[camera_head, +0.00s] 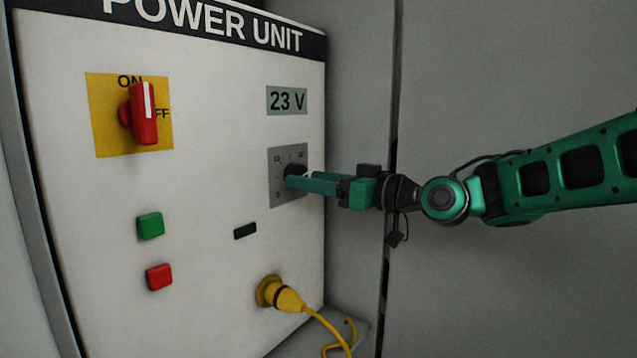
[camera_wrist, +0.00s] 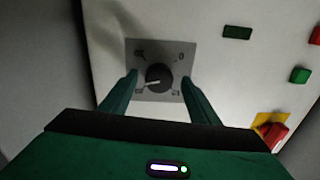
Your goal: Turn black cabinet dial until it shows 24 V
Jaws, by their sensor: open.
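The black dial (camera_head: 293,172) sits on a grey square plate on the white power unit front, below the display (camera_head: 287,100), which reads 23 V. In the wrist view the dial (camera_wrist: 159,77) is round with a white pointer line toward the left. My gripper (camera_head: 290,182) is at the dial, coming from the right in the head view. In the wrist view my gripper (camera_wrist: 159,84) is open, with one green finger on each side of the dial. Gaps show between the fingers and the dial there. The dial is partly hidden by the fingers in the head view.
A red ON/OFF switch (camera_head: 143,114) on a yellow plate is at upper left. Green (camera_head: 150,226) and red (camera_head: 159,276) buttons sit below it. A yellow plug (camera_head: 286,297) with cable is below the dial. A grey wall (camera_head: 520,70) stands right of the unit.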

